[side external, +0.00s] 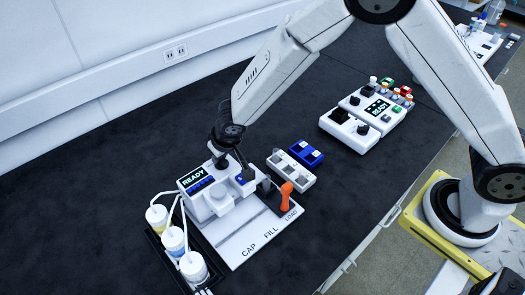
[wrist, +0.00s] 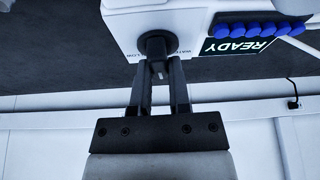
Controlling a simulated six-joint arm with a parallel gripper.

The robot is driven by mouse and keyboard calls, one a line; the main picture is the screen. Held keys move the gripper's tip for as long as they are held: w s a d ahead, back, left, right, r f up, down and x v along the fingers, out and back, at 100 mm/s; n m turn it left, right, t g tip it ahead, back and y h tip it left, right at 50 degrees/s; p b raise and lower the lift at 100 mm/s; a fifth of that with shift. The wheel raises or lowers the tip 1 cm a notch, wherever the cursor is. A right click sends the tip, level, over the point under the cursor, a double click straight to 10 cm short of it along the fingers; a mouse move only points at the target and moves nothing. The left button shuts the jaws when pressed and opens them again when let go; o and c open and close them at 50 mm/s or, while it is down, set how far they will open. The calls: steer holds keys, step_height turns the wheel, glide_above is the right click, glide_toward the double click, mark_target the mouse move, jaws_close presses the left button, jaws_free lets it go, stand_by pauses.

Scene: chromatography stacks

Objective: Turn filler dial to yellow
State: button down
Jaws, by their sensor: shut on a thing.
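The filler (side external: 218,204) is a white machine with a lit READY screen (side external: 193,178), which also shows in the wrist view (wrist: 240,46). My gripper (wrist: 158,72) is shut on the dial, one finger on each side. A small pale mark shows between the fingertips; I cannot tell which label it points at. In the side view my gripper (side external: 232,163) reaches down to the filler, hiding the dial.
Tubes run to bottles (side external: 173,241) in a black tray at the front left. An orange lever (side external: 286,194) stands by the LOAD label. White and blue blocks (side external: 305,152) and another READY device (side external: 365,117) stand behind to the right. The black bench (side external: 100,185) is clear at left.

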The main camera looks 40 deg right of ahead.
steer(key=shift+m, duration=0.4)
steer(key=shift+m+g+h, duration=0.3)
steer(key=shift+m+h, duration=0.8)
steer(key=shift+m, duration=1.2)
steer(key=m, duration=0.2)
steer(key=m+g+h, duration=0.1)
steer(key=m, duration=0.2)
steer(key=shift+h, duration=0.3)
steer(key=shift+m, duration=0.3)
steer(key=c, duration=0.6)
jaws_free()
steer(key=shift+r, duration=0.15)
steer(key=shift+v, duration=3.75)
